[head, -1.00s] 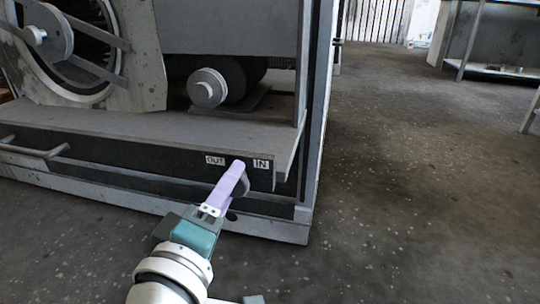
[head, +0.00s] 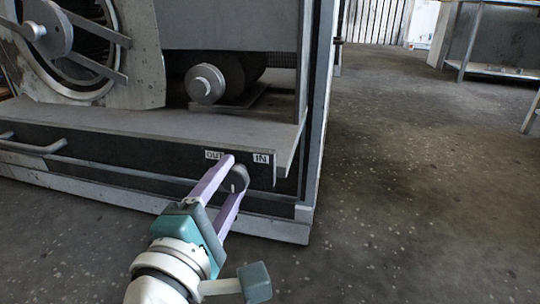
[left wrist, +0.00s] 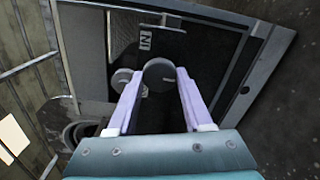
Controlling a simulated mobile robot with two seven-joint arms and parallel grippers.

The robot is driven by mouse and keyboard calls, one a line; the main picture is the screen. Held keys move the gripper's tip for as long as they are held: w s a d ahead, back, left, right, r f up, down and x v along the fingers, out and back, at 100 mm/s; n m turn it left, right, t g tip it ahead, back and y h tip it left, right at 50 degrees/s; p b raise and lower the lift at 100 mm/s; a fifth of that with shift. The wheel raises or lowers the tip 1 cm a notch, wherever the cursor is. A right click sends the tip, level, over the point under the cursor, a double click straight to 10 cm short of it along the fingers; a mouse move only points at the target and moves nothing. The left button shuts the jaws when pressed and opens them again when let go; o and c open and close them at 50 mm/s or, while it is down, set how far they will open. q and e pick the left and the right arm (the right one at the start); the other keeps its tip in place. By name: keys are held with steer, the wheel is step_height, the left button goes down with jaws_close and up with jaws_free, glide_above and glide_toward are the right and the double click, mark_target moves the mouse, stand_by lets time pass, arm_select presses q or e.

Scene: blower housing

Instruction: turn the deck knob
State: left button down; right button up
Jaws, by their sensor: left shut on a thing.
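The deck knob (head: 238,179) is a dark grey round knob on the dark front face of the deck, below and between the "OUT" label (head: 213,155) and the "IN" label (head: 261,158). My left gripper (head: 233,177), with pale purple fingers, is shut on the knob, one finger on each side. The upper finger partly covers the "OUT" label. In the left wrist view the knob (left wrist: 158,73) sits between the fingertips, with the "IN" label (left wrist: 146,39) above it. My right gripper is out of view.
The deck ledge (head: 150,122) juts out above the knob, under the blower housing (head: 225,25). A bar handle (head: 35,146) is on the front at the left. The floor (head: 400,200) to the right is clear; a metal table (head: 490,70) stands at the back right.

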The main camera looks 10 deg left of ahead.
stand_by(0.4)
arm_select(q)
steer(key=shift+c, duration=1.5)
jaws_free()
steer(key=s+p, duration=0.3)
steer(key=s, duration=0.7)
steer(key=shift+a, duration=0.15)
